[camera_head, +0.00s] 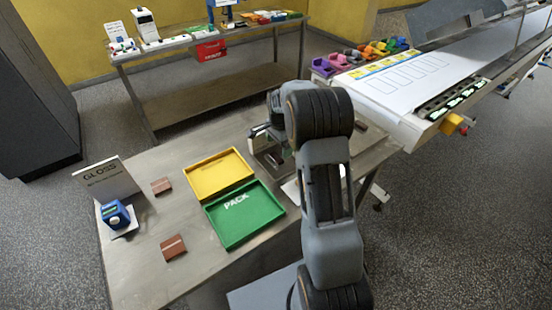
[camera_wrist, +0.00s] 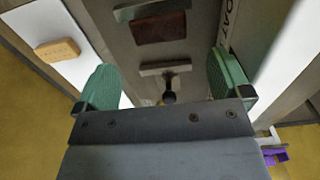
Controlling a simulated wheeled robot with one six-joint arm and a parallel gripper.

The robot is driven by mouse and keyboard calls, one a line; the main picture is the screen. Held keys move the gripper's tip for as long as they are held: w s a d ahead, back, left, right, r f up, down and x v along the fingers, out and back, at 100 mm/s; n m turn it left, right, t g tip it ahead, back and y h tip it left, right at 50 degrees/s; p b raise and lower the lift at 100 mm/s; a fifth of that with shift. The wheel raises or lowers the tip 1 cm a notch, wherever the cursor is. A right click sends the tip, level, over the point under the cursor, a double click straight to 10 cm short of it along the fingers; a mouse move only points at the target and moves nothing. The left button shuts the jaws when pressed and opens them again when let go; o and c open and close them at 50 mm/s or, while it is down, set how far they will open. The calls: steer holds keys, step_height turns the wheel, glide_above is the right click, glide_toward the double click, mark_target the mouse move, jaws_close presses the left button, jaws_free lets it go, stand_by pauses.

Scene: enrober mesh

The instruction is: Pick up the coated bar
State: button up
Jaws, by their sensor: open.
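A dark brown bar (camera_wrist: 160,27), which looks like the coated bar, lies on a grey surface in the upper middle of the wrist view. My gripper (camera_wrist: 165,76) is open, with its green fingers wide apart and nothing between them. The bar shows beyond the fingertips, roughly centred between them. In the head view my gripper (camera_head: 262,136) is at the table's far side, partly hidden by my arm. A brown patch under it may be the same bar, but it is too small to tell.
A tan bar (camera_wrist: 57,48) lies on a white strip at left. A small grey T-shaped part (camera_wrist: 165,68) stands near the brown bar. A yellow tray (camera_head: 190,192) and green PACK tray (camera_head: 213,230) sit left of my arm. Brown bars (camera_head: 161,186) (camera_head: 173,248) lie further left.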

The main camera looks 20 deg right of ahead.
mark_target(278, 156)
steer(key=shift+a+f+p, duration=0.1)
steer(key=shift+f+p, duration=0.7)
steer(key=shift+f, duration=1.9)
steer(key=c, duration=0.8)
steer(key=shift+r, duration=0.1)
